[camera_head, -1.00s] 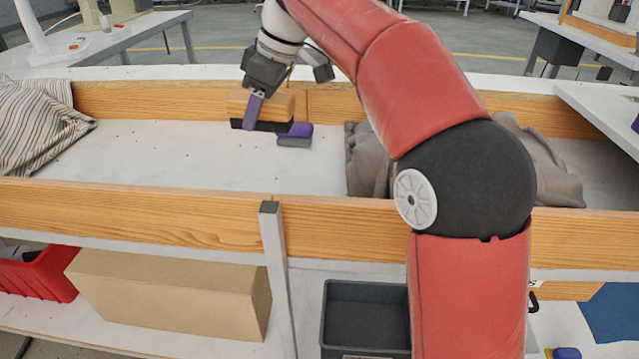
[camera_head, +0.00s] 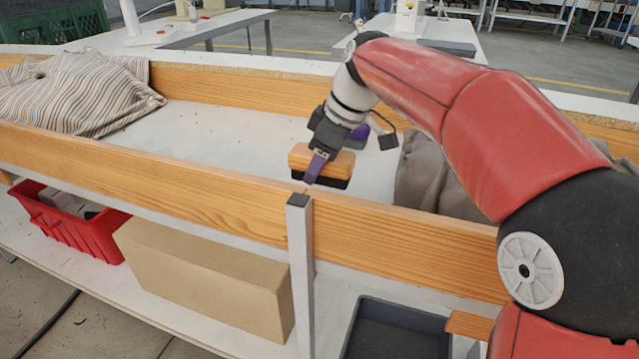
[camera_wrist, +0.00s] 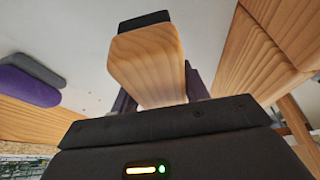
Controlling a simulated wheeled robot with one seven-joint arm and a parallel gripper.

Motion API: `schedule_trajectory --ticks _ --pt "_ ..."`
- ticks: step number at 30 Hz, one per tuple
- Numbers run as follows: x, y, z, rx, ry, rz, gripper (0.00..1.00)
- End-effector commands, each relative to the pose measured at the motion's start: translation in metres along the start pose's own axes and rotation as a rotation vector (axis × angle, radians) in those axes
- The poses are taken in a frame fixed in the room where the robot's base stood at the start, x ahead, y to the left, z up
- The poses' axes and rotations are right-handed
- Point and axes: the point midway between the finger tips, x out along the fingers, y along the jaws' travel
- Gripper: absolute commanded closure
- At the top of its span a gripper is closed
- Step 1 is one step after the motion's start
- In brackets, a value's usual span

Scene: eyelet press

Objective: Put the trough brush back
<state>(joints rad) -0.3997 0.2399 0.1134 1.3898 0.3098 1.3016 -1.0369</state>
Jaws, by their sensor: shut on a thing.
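The trough brush (camera_head: 322,164) has a light wooden block and a dark bristle side facing down. My gripper (camera_head: 314,168) is shut on it, with a purple finger across its side, and holds it over the trough near the front wooden wall. In the wrist view the brush's wooden block (camera_wrist: 148,62) sits between the purple fingers, its dark end at the top. The trough (camera_head: 215,137) has a white floor and wooden walls. I cannot tell how high the brush is above the floor.
A purple and grey object (camera_wrist: 28,78) lies on the trough floor, partly hidden behind my gripper in the head view. Striped cloth (camera_head: 80,95) lies at left, grey-brown cloth (camera_head: 425,170) at right. Below are a red bin (camera_head: 75,222), a cardboard box (camera_head: 205,275) and a dark grey bin (camera_head: 395,330).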

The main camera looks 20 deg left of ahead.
Motion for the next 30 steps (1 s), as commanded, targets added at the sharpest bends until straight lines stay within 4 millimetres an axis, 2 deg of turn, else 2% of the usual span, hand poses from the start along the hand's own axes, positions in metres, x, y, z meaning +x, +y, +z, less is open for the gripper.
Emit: schedule_trajectory --ticks 9,21,22,26,30 --pt "0.034 -0.001 0.014 0.001 0.000 -0.001 0.76" --pt "0.040 0.000 0.017 0.000 0.000 0.000 0.76" --pt "0.039 0.000 0.017 0.000 0.000 0.000 0.52" --pt "0.039 0.000 0.016 0.000 0.000 0.000 0.35" --pt "0.039 0.000 0.016 0.000 0.000 0.000 0.33"
